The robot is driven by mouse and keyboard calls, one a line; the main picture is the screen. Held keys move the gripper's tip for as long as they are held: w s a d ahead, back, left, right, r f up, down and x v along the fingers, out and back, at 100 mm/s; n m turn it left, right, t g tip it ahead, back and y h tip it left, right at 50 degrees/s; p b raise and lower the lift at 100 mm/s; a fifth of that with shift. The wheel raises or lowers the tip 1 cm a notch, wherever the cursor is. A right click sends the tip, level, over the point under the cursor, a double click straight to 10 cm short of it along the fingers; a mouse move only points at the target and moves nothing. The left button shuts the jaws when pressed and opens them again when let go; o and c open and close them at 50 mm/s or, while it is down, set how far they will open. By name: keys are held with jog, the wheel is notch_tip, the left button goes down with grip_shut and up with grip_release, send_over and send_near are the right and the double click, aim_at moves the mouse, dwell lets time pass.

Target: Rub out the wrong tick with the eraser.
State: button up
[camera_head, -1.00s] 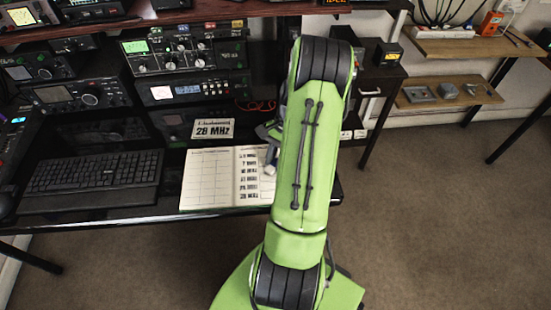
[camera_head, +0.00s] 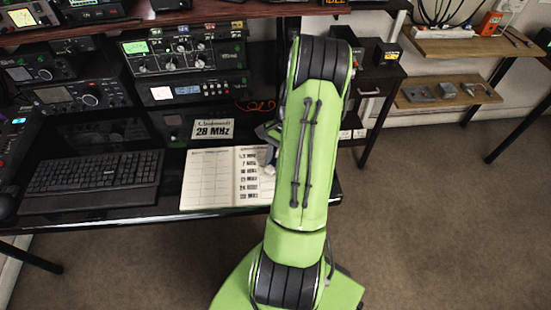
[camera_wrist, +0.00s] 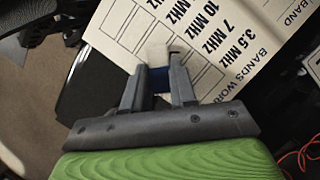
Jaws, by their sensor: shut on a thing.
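My gripper (camera_wrist: 157,84) is shut on an eraser with a white end (camera_wrist: 156,54) and a blue sleeve (camera_wrist: 159,79). The white end reaches over the printed page of the open logbook (camera_head: 208,181); whether it touches the paper I cannot tell. In the wrist view the page (camera_wrist: 215,30) shows the heading "BANDS WORKED" and rows 3.5, 7 and 10 MHz beside a column of boxes. The eraser and fingers cover part of the boxes. No tick can be made out clearly. In the head view my arm hides the book's right side and most of the gripper.
A card reading "28 MHz" (camera_head: 213,129) stands behind the book. A keyboard (camera_head: 96,172) lies to the left on the black desk. Radios (camera_head: 185,55) fill the shelves behind. Open carpet (camera_head: 440,220) lies to the right.

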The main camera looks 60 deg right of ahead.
jog(key=shift+f, duration=0.45)
dwell(0.6)
jog(key=shift+w+a, duration=0.1)
